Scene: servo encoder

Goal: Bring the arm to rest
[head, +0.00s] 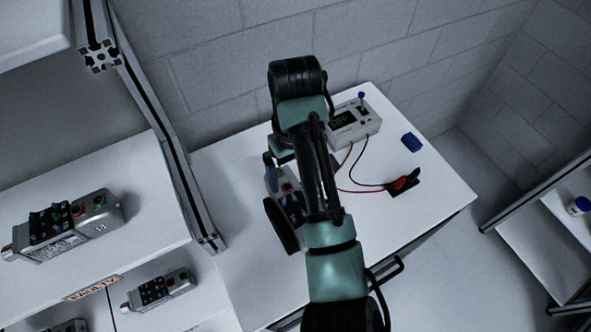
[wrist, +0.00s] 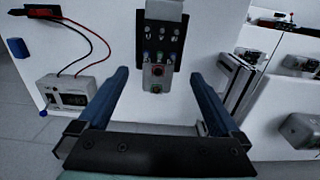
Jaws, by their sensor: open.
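My arm (head: 335,272) reaches out over the white table (head: 430,205) in the head view and hides much of my gripper. In the wrist view my gripper (wrist: 160,75) is open, its two blue fingers wide apart with nothing held between them. A grey control box (wrist: 157,72) with switches and a red and a green button lies beyond and between the fingertips. I cannot tell how far below them it is. In the head view this box (head: 287,187) is mostly hidden behind my arm.
A tester box (head: 355,122) with a display stands on the table; red and black wires run to clips (head: 405,183). A small blue block (head: 411,142) lies nearby. At left, shelves hold control boxes (head: 68,225) and a "FAULTY" label (head: 93,288). The table's right front is clear.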

